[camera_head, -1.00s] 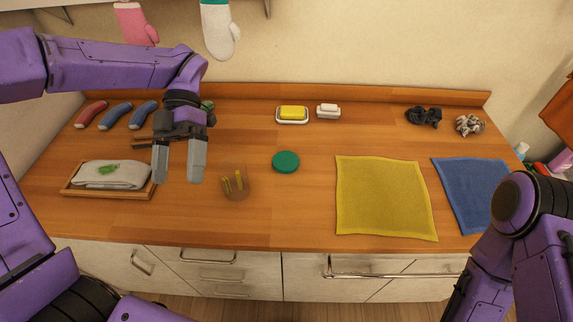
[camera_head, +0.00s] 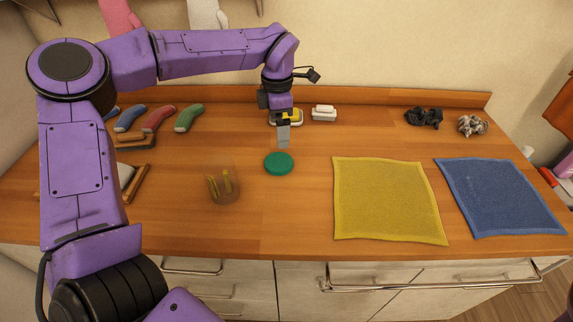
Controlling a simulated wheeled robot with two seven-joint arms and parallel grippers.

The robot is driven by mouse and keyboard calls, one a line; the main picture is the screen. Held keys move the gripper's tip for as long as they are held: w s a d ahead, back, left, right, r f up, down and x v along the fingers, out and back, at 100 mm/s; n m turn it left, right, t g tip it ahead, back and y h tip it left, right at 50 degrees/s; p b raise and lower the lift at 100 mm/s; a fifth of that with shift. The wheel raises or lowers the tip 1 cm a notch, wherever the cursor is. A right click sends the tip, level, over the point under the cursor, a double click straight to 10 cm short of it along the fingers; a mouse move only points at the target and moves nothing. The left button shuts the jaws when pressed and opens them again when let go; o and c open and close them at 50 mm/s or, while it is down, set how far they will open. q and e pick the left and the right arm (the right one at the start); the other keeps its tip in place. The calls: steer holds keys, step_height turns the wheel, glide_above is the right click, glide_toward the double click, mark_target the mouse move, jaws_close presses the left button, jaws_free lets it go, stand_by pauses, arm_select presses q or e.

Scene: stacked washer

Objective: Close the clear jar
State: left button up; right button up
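The clear jar (camera_head: 224,186) stands on the wooden counter with yellow pieces inside, and its top looks uncovered. A round green lid (camera_head: 279,163) lies flat on the counter to the right of the jar and a little farther back. My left gripper (camera_head: 283,138) points down just behind and above the lid. It is seen edge-on, so its finger gap is hidden, and I cannot tell whether it touches the lid. My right gripper is out of view.
A yellow cloth (camera_head: 390,200) and a blue cloth (camera_head: 500,197) lie to the right. A soap dish (camera_head: 298,118) is right behind my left gripper, with a white block (camera_head: 324,113) beside it. Counter around the jar is clear.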

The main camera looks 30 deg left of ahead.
arm_select(q)
glide_above(278, 161)
steer(key=f, duration=0.5)
steer(key=shift+w+d+f+p, duration=0.15)
steer(key=shift+w+d+p, duration=0.05)
steer(key=shift+w+p, duration=0.15)
steer(key=shift+f, duration=0.1)
steer(key=shift+s, duration=0.1)
steer(key=f, duration=0.1)
steer(key=f+p, duration=0.1)
steer(key=f, duration=0.2)
steer(key=shift+s+a+f, duration=0.2)
steer(key=shift+s+f, duration=0.05)
steer(key=shift+f, duration=0.35)
steer(key=c, duration=0.8)
